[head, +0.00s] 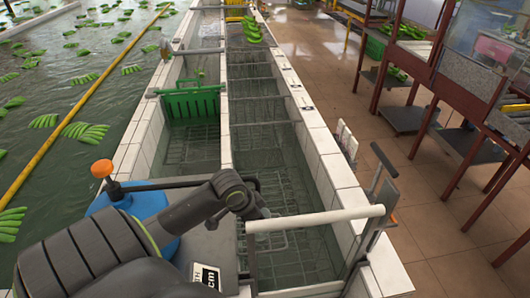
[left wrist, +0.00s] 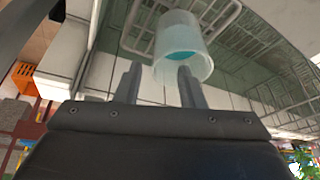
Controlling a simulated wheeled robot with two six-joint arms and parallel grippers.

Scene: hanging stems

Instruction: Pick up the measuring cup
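The measuring cup (left wrist: 182,50) is a pale, see-through cup with a teal patch inside, seen just past my left fingertips in the left wrist view. My left gripper (left wrist: 157,70) is open, with its two fingers apart. The cup overlaps the right-hand finger in the picture and lies mostly to the right of the gap; I cannot tell whether they touch. In the head view my left arm reaches over a tiled trough, and its wrist end (head: 250,207) is low beside a white rail. I cannot make out the cup there. My right gripper is not in view.
The white rail (head: 315,219) crosses the tiled trough (head: 325,172), which holds wire racks in water. A green crate (head: 193,102) sits farther up. An orange knob (head: 102,168) on a blue-sided unit stands left of my arm. Bananas float in the pool at left.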

